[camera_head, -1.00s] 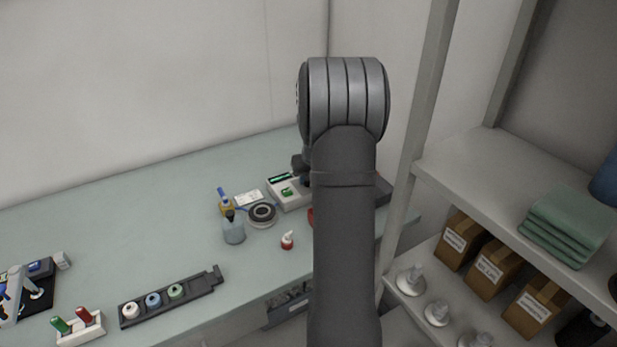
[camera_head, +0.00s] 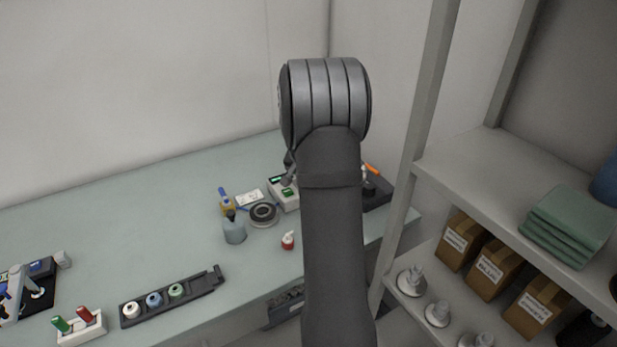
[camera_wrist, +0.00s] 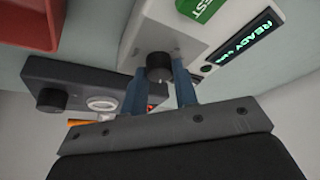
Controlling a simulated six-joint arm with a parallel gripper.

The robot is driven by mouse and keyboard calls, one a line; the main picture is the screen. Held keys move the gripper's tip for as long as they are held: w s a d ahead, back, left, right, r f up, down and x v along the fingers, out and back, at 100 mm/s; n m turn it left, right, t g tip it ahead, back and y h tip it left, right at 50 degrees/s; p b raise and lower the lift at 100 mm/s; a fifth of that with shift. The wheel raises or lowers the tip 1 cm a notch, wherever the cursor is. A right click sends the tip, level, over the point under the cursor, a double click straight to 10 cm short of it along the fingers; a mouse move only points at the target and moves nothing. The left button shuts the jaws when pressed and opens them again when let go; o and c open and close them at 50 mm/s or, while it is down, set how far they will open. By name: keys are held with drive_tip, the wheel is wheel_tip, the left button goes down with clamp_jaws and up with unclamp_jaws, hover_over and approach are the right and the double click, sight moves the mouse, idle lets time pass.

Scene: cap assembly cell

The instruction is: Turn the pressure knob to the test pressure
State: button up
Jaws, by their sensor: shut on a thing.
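In the wrist view a black knob (camera_wrist: 159,66) sits on the light front face of the tester (camera_wrist: 190,40). The two blue fingers of my gripper (camera_wrist: 160,88) reach up to the knob, one on each side, and are shut on it. The tester has a green button marked TEST (camera_wrist: 200,8) and a lit display reading READY (camera_wrist: 243,42). In the head view the tester (camera_head: 287,203) is partly behind my arm, which hides my gripper and the knob. I cannot read the knob's setting.
A dark box (camera_wrist: 75,76) with another black knob and a round white dial stands beside the tester. A red bin (camera_wrist: 35,45) is at the upper left. In the head view a tape roll (camera_head: 263,214), a blue-grey bottle (camera_head: 234,232) and a small red-and-white bottle (camera_head: 288,240) stand nearby.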

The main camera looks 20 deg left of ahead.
drive_tip(key=shift+m, duration=0.6)
drive_tip(key=shift+m+h, duration=0.3)
drive_tip(key=o, duration=1)
drive_tip(key=v, duration=1.7)
drive_tip(key=shift+r, duration=0.25)
drive_tip(key=x, duration=1.7)
drive_tip(key=shift+f, duration=0.25)
